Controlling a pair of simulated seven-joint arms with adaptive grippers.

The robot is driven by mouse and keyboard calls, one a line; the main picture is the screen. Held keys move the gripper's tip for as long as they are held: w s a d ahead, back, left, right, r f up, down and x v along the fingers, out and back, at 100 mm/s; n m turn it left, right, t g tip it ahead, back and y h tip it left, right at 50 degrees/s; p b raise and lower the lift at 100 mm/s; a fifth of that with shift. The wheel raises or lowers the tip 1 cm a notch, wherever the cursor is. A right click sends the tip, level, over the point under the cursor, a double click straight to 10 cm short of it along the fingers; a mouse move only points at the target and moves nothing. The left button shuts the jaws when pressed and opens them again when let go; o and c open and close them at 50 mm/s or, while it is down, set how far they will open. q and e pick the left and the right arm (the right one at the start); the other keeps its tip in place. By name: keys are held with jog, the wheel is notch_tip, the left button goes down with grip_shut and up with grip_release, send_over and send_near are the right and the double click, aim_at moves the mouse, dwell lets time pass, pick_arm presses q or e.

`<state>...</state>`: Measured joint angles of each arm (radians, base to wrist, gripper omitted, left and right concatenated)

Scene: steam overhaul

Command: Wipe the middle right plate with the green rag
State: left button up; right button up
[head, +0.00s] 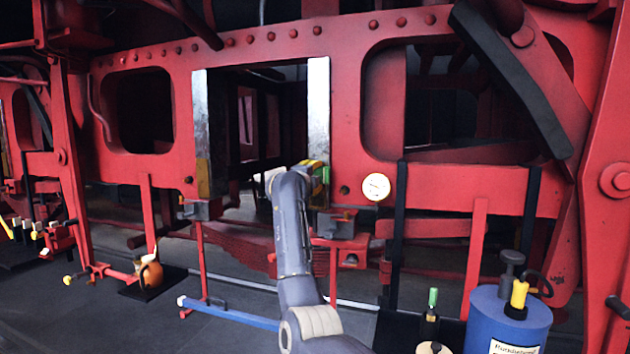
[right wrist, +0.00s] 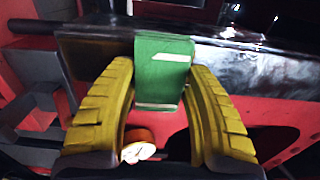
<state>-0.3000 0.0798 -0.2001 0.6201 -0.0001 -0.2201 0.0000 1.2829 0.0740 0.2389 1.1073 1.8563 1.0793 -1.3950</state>
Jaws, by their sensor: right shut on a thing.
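Two upright metal plates line the opening in the red frame: the left plate (head: 201,120) and the right plate (head: 318,105), both silvery, with a yellowish lower part on the left one. My right gripper (head: 316,170) is at the lower end of the right plate, partly hidden by my arm. In the right wrist view its yellow fingers (right wrist: 161,75) are shut on the green rag (right wrist: 162,72). The rag lies over or against the shiny plate edge (right wrist: 240,55); exact contact is unclear. My left gripper is out of view.
A round white gauge (head: 376,186) is just right of my gripper. A grey clamp-like block (head: 336,224) is below it. A blue canister (head: 507,322) and a dark bottle (head: 430,315) stand at lower right. An orange jug (head: 151,273) stands at left.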

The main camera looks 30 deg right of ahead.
aim_at(317, 208)
jog(key=shift+r, duration=1.9)
jog(key=shift+f, duration=0.1)
jog(key=shift+f, duration=7.75)
jog(key=shift+v, duration=3)
jog(key=shift+a, duration=0.1)
